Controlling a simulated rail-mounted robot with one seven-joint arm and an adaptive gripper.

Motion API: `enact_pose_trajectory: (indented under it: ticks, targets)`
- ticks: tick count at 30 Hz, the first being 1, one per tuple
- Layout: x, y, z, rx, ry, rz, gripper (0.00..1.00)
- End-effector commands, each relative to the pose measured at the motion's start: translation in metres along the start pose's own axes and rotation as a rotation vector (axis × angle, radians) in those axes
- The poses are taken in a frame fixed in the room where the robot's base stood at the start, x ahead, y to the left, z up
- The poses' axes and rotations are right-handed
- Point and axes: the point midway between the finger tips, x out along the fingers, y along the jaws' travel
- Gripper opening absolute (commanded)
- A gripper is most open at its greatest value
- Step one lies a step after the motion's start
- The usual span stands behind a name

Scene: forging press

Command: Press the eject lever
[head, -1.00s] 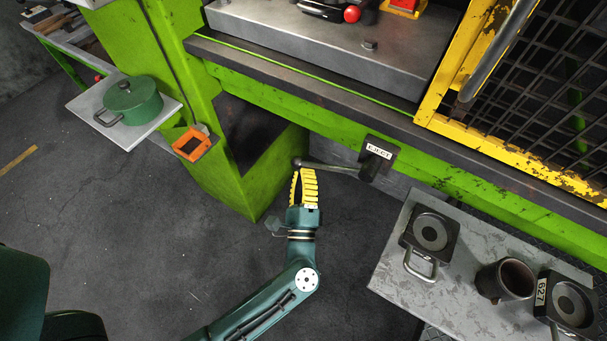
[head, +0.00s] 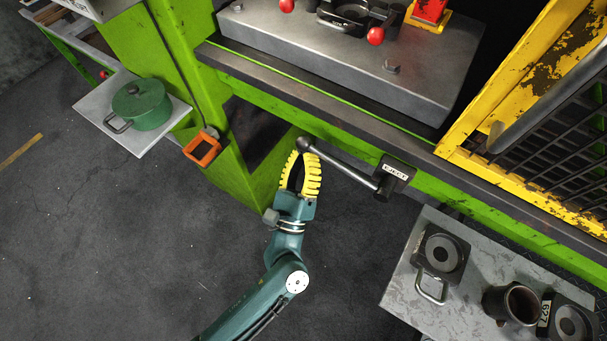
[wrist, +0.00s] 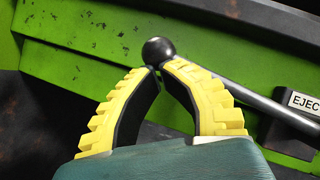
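The eject lever (head: 345,167) is a grey rod with a dark ball knob, on a dark block labelled EJECT (head: 396,174) on the green press beam. The rod slants up and left in the head view; it also shows in the wrist view (wrist: 225,90). My gripper (head: 304,155) has yellow ribbed fingers with dark inner pads. In the wrist view its fingertips (wrist: 160,70) nearly meet just below the ball knob (wrist: 158,50), with nothing seen between them. The knob is at the tips, not between the fingers; whether they touch it is hard to tell.
A grey table (head: 410,287) at lower right holds dies and a mug (head: 511,303). A yellow mesh guard (head: 470,168) stands at right. An orange square frame (head: 202,148) and a shelf with a green pot (head: 141,105) are at left. The floor at lower left is open.

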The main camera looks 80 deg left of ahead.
Motion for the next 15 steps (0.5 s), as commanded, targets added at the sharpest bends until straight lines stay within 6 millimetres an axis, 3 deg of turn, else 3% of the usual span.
enact_pose_trajectory:
  ticks: [1, 6, 15]
  targets:
    - [0.007, -0.011, 0.01, -0.007, -0.003, -0.006, 0.0]
    - [0.016, -0.027, 0.023, -0.013, 0.002, -0.012, 0.0]
    - [0.024, -0.042, 0.035, -0.013, 0.001, -0.011, 0.0]
